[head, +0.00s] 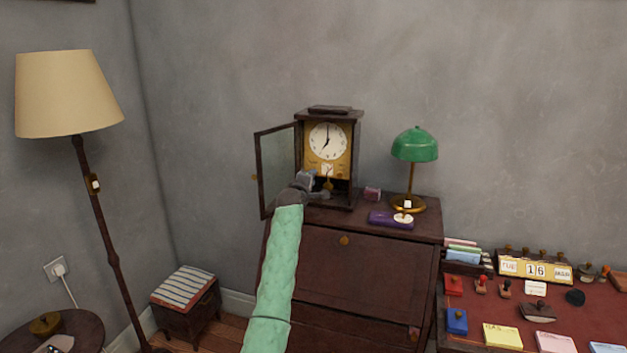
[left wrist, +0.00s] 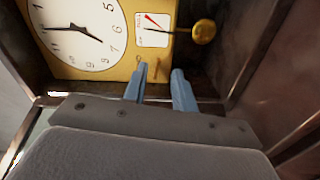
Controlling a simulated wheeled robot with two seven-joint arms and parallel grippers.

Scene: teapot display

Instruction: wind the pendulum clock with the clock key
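The pendulum clock (head: 328,141) stands on the dark wooden cabinet with its glass door (head: 277,165) swung open to the left. My left gripper (head: 327,184) reaches into its lower front. In the left wrist view, the two blue fingers of my left gripper (left wrist: 158,78) are apart, with nothing seen between them, near the lower brass plate (left wrist: 120,70). Small brown marks or parts sit at the fingertips; I cannot tell if one is the clock key. A small gauge with a red needle (left wrist: 153,29) and the gold pendulum bob (left wrist: 204,31) are close by. My right gripper is out of view.
A stamp desk (head: 590,310) is at the right. A floor lamp (head: 68,95) stands left.

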